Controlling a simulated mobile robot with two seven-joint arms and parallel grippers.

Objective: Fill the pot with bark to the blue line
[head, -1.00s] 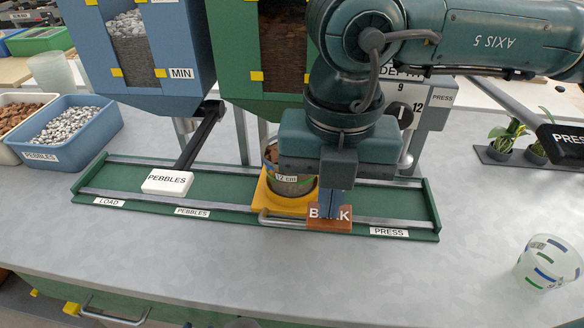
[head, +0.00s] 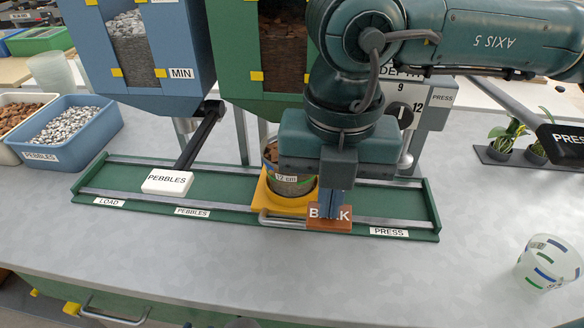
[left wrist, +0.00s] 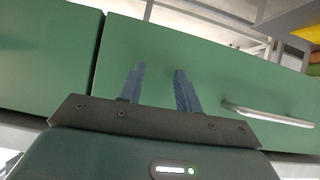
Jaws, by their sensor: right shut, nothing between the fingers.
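The clear pot (head: 291,182) stands upright in the yellow carriage (head: 272,198) on the green rail, below the green bark hopper (head: 233,60). Brown bark shows inside it, and a 12 cm label is on its side. The blue line is partly hidden, so I cannot tell the fill level against it. My right gripper (head: 333,212) is shut and empty, pointing down at the orange-brown BARK paddle (head: 316,224) and covering part of its lettering. My left gripper (left wrist: 160,88) is open and empty in the left wrist view, in front of green cabinet doors.
The green rail (head: 130,172) has LOAD, PEBBLES and PRESS labels. A white PEBBLES paddle (head: 167,182) sits to the left under the blue hopper (head: 150,50). A spare clear cup (head: 548,264) stands at right. Bins of pebbles (head: 72,128) and bark are at far left.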

